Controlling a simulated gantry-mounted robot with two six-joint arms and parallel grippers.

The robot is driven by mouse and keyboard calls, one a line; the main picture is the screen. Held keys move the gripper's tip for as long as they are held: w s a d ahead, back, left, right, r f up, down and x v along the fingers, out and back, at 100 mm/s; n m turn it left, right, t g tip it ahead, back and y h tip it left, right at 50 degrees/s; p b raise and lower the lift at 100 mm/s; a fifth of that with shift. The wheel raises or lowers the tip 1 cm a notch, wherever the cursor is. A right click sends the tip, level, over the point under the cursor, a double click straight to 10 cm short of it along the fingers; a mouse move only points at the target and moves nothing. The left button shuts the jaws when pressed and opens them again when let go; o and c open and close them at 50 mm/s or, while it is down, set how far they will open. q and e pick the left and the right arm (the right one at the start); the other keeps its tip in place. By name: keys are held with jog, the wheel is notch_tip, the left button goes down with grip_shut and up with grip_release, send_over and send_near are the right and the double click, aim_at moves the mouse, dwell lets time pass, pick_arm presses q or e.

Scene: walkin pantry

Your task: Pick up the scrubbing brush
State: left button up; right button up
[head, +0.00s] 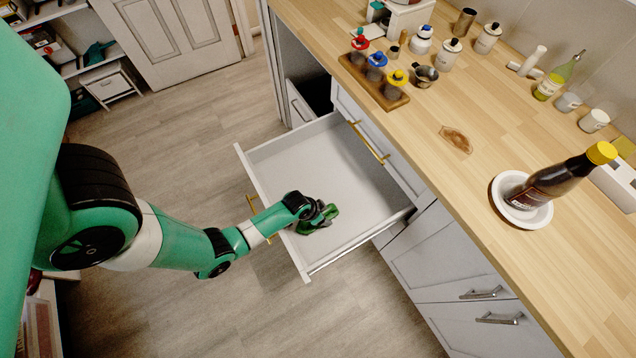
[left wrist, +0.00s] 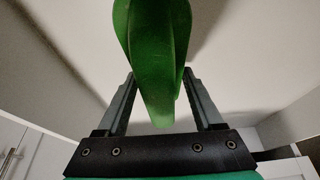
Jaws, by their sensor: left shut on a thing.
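The scrubbing brush is a green object (head: 327,215) at the open drawer's front part in the head view. In the left wrist view its smooth green body (left wrist: 152,50) stands between my left gripper's fingers. My left gripper (left wrist: 158,85) is shut on it. In the head view my left gripper (head: 318,213) is over the front of the drawer, and I cannot tell whether the brush still touches the drawer floor. The brush's bristles are not visible. My right gripper is not in view.
The white drawer (head: 345,185) is pulled out and otherwise looks empty. Above it the wooden counter (head: 470,185) holds a dark bottle (head: 550,185) on a white dish (head: 498,196), a rack of capped jars (head: 393,103), and several canisters. Open floor (head: 180,310) lies left of the drawer.

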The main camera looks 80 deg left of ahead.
pick_arm(q)
jog(key=c, duration=0.5)
notch_tip(320, 180, up, 10)
jog(key=p, duration=0.9)
jog(key=shift+r+p, duration=0.1)
jog(key=shift+p, duration=0.25)
